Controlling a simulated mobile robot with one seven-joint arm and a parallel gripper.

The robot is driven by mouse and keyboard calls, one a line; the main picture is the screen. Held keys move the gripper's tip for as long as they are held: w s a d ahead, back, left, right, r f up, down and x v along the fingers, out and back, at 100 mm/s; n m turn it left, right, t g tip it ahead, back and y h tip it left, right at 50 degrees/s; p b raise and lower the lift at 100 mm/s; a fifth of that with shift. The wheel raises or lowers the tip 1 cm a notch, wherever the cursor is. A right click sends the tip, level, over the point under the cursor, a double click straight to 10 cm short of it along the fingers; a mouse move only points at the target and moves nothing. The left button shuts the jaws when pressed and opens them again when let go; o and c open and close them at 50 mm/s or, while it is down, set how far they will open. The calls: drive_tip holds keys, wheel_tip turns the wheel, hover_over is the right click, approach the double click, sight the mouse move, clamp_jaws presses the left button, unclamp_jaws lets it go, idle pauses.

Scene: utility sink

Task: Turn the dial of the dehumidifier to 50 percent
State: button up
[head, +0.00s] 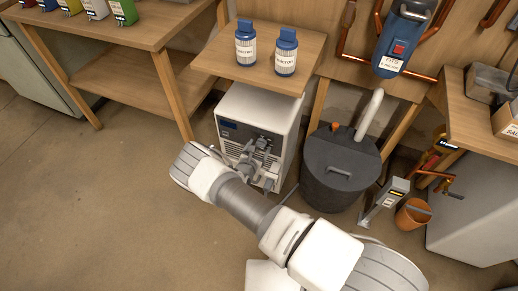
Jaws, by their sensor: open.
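My gripper (262,142) is open, directly in front of the panel's upper right part. It covers much of the front, so I cannot make out the dial or its setting. I cannot tell whether the fingers touch the panel.
Two blue-capped bottles (286,55) stand on the shelf (230,62) above. A dark lidded sump bin (340,170) with a white pipe stands close at right. Beyond it are a grey meter post (384,203) and an orange bucket (412,214). The floor at left is clear.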

drive_tip(key=shift+w, duration=0.15)
drive_tip(key=shift+c, duration=0.4)
clamp_jaws()
drive_tip(key=shift+f+b, duration=0.1)
drive_tip(key=shift+b, duration=0.2)
drive_tip(key=n+b, duration=0.1)
drive_tip(key=n+h+b, duration=0.1)
drive_tip(key=b, duration=0.1)
drive_tip(key=shift+a+f, duration=0.15)
drive_tip(key=shift+f, duration=0.05)
drive_tip(key=n+h+b, duration=0.1)
drive_tip(key=b, duration=0.2)
drive_tip(key=shift+a+f+n+g, duration=0.1)
drive_tip(key=shift+n+g, duration=0.2)
drive_tip(key=shift+g, duration=0.1)
drive_tip(key=n+h+b, duration=0.2)
drive_tip(key=n+b, duration=0.1)
drive_tip(key=b, duration=0.1)
drive_tip(key=shift+w+a, duration=0.1)
drive_tip(key=shift+a, duration=0.05)
drive_tip(key=shift+r+h, duration=0.2)
drive_tip(key=shift+h, duration=0.1)
